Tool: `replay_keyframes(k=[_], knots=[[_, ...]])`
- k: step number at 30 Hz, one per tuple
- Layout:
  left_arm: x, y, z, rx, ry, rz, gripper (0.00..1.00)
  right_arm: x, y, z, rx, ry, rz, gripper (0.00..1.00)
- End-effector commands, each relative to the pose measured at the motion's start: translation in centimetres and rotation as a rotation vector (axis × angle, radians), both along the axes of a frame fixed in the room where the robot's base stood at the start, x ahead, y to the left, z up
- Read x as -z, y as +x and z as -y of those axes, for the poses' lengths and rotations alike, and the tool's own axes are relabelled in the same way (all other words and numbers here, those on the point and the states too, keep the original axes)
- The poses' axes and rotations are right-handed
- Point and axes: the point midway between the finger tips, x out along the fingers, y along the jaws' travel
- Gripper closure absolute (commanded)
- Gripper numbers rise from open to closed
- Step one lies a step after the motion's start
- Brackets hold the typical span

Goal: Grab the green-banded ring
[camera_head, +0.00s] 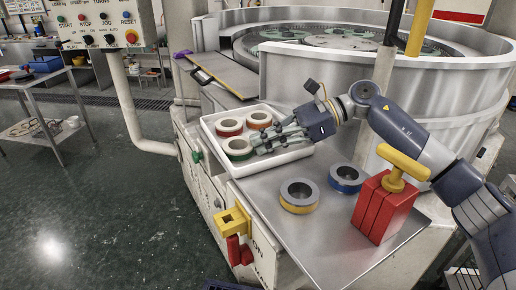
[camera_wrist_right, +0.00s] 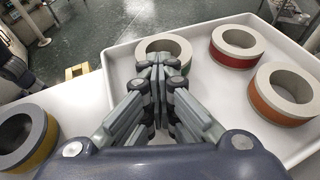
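The green-banded ring (camera_head: 238,148) is pale grey with a green band and lies flat in the near left corner of a white tray (camera_head: 290,157). It also shows in the right wrist view (camera_wrist_right: 153,47), its near side covered by my fingers. My right gripper (camera_head: 257,146) reaches in from the right, low over the tray, with its fingertips at the ring's near side. In the wrist view its fingertips (camera_wrist_right: 161,66) are drawn together; I see no ring wall held between them. Whether they touch the ring is hidden. My left gripper is not in view.
A red-banded ring (camera_head: 229,127) and an orange-banded ring (camera_head: 259,120) share the tray. A yellow-banded ring (camera_head: 299,196), a blue-banded ring (camera_head: 346,179) and a red block with a yellow handle (camera_head: 384,208) stand on the metal top. The lapping machine's round wall (camera_head: 300,75) rises behind.

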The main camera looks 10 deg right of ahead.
Motion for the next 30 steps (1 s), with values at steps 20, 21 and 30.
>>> replay_keyframes(k=[20, 21, 30], knots=[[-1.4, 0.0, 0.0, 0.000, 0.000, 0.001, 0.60, -3.5, 0.0, 0.7, 0.003, -0.005, -0.003, 1.00], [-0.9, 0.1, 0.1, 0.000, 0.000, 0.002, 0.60, -3.1, 0.0, 1.6, 0.006, -0.004, -0.003, 1.00], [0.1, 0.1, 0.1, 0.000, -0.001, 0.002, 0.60, -3.4, -0.6, 9.1, 0.006, 0.000, -0.004, 1.00]])
